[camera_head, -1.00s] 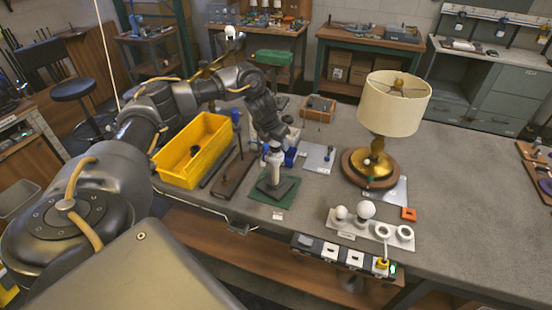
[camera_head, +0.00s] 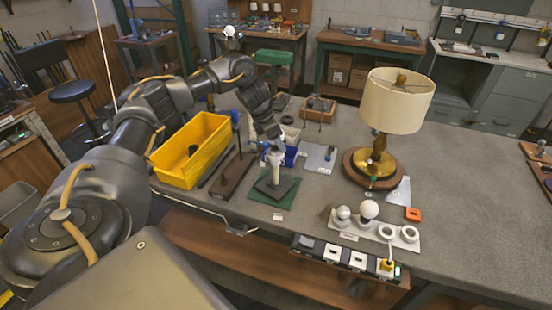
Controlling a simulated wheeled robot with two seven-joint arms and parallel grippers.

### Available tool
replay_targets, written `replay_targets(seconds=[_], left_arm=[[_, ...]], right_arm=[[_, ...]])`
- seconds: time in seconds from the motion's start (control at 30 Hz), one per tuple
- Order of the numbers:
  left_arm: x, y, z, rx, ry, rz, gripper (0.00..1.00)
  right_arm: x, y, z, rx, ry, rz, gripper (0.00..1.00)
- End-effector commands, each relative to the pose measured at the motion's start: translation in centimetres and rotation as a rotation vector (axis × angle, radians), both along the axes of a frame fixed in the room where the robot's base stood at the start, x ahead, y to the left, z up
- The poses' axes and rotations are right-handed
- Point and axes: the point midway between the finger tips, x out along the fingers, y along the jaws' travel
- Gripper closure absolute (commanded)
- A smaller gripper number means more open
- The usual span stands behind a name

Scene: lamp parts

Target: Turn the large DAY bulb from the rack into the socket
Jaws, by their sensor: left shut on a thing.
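My left gripper (camera_head: 275,146) points down over the socket post (camera_head: 276,176) on its dark base, which stands upright on a green mat (camera_head: 284,200). The gripper is shut on a pale piece at the top of the post, apparently the large DAY bulb. The fingers hide most of it, and I cannot tell how deep it sits. The bulb rack (camera_head: 347,227) is at the front right. It holds a small greyish bulb (camera_head: 343,213) and a larger white bulb (camera_head: 369,208); two white rings (camera_head: 409,233) beside them look empty. My right gripper is out of view.
A yellow bin (camera_head: 193,152) stands left of the post, with a brown wooden piece (camera_head: 233,178) between them. A lamp with a cream shade (camera_head: 395,101) stands to the right. A power strip (camera_head: 345,257) runs along the front edge.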

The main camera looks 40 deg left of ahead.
Motion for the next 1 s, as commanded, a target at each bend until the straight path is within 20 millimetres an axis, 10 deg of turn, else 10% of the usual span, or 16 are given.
replay_targets(seconds=[0.37, 1.0], left_arm=[[0.04, -0.01, 0.01, 0.0, 0.0, -0.035, 0.66], [-0.32, -0.3, -0.06, 0.0, -0.001, -0.615, 0.66]], right_arm=[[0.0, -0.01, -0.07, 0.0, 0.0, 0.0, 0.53], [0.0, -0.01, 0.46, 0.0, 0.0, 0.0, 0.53]])
